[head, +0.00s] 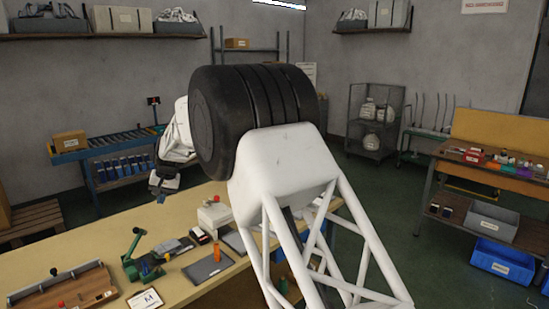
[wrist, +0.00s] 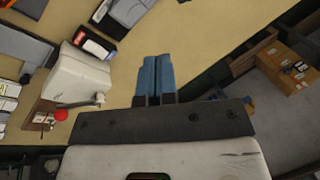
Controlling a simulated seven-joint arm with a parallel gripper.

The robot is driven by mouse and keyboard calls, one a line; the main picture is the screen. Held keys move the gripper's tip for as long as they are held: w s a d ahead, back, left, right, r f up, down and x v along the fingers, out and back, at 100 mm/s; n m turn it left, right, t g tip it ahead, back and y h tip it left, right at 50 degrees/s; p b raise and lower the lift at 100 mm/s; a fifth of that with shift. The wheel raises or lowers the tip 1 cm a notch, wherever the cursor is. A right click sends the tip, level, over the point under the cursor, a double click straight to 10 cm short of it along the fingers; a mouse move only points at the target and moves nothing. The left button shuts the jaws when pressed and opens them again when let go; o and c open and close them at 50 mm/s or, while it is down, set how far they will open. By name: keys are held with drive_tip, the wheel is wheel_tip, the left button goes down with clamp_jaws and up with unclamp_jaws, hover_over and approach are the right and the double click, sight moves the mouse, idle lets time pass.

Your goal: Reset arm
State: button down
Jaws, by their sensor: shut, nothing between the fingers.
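My gripper (head: 161,196) hangs in the air over the far part of the tan workbench (head: 95,232) in the head view, pointing downward. In the wrist view its two blue fingers (wrist: 154,74) lie side by side, shut with nothing between them. My own white arm and its black joint fill the middle of the head view and hide part of the bench. No sock is clearly visible.
On the bench stand a white box-shaped device with a red knob (head: 214,215), a green clamp-like tool (head: 131,262), a grey flat panel (head: 208,267) and a wooden tray (head: 68,287). A roller conveyor (head: 110,142) stands behind.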

drive_tip(key=s+d+r+m+t+h, duration=0.1)
drive_tip(key=s+d+r, duration=0.45)
drive_tip(key=d, duration=0.75)
drive_tip(key=s+d+r, duration=0.4)
drive_tip(key=s+d, duration=0.3)
drive_tip(key=d, duration=0.5)
drive_tip(key=s+d+r+m+t+h, duration=0.1)
drive_tip(key=s+d+r, duration=0.45)
drive_tip(key=d, duration=0.75)
drive_tip(key=s+d+f, duration=0.2)
drive_tip(key=s+d, duration=0.5)
drive_tip(key=s, duration=0.4)
drive_tip(key=s+d+f+m+h, duration=0.1)
drive_tip(key=s+d+f, duration=0.2)
drive_tip(key=s+d, duration=0.4)
drive_tip(key=s+d+f+h, duration=0.1)
drive_tip(key=s+d, duration=0.6)
drive_tip(key=s, duration=1)
drive_tip(key=shift+d+f+m+t, duration=0.3)
drive_tip(key=shift+d+f+t, duration=0.1)
drive_tip(key=shift+f, duration=0.45)
